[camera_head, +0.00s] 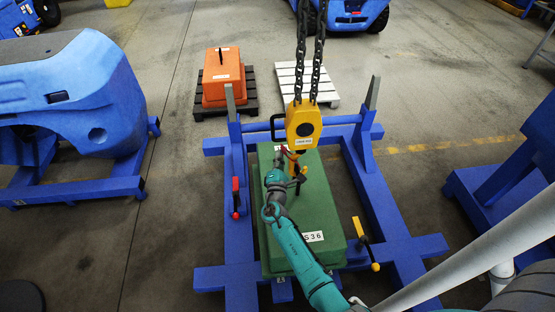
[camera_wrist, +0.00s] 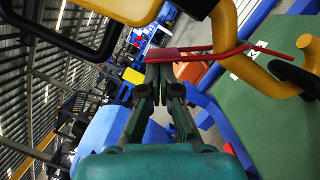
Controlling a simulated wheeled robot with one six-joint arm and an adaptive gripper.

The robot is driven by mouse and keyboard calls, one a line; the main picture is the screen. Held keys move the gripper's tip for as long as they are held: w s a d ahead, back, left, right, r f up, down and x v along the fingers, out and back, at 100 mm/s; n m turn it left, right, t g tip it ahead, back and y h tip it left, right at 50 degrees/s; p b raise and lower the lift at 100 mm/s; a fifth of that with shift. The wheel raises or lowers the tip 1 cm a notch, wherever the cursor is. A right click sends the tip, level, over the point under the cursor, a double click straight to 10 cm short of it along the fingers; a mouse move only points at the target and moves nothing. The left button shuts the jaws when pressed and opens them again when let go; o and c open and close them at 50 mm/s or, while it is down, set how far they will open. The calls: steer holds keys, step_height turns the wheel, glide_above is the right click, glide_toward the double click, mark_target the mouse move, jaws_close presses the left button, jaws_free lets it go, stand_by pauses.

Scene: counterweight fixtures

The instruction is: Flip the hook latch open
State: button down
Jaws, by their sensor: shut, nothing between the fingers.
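The yellow hook block (camera_head: 303,124) hangs on two dark chains above the green counterweight (camera_head: 315,210). Its yellow hook (camera_wrist: 224,35) shows large in the wrist view. The red hook latch (camera_wrist: 195,54) lies across the hook's mouth, its free end reaching left over my fingertips. The latch is only a small red spot in the head view (camera_head: 283,149). My gripper (camera_wrist: 158,72) is shut and empty, its fingertips right at the latch's left end. I cannot tell whether they touch it. In the head view my gripper (camera_head: 279,160) is beside the hook, partly hidden.
The green counterweight sits in a blue frame (camera_head: 235,265) with uprights and red and yellow-black handles at its sides. A dark handle (camera_wrist: 298,78) passes by the hook. An orange counterweight (camera_head: 222,80) on a dark pallet and an empty white pallet (camera_head: 306,82) stand behind.

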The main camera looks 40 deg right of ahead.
steer(key=shift+s+d+r+m, duration=0.4)
steer(key=shift+d+r+m, duration=0.3)
steer(key=shift+m, duration=0.2)
steer(key=shift+r, duration=0.15)
steer(key=v, duration=1.2)
steer(key=w+a+f+n+t, duration=0.1)
steer(key=w+a+f+n, duration=0.1)
steer(key=w+f+n, duration=0.2)
step_height(320, 180, down, 3)
steer(key=shift+a+f+n, duration=0.1)
steer(key=shift+a+n, duration=0.1)
steer(key=shift+n, duration=0.5)
steer(key=shift+w, duration=0.1)
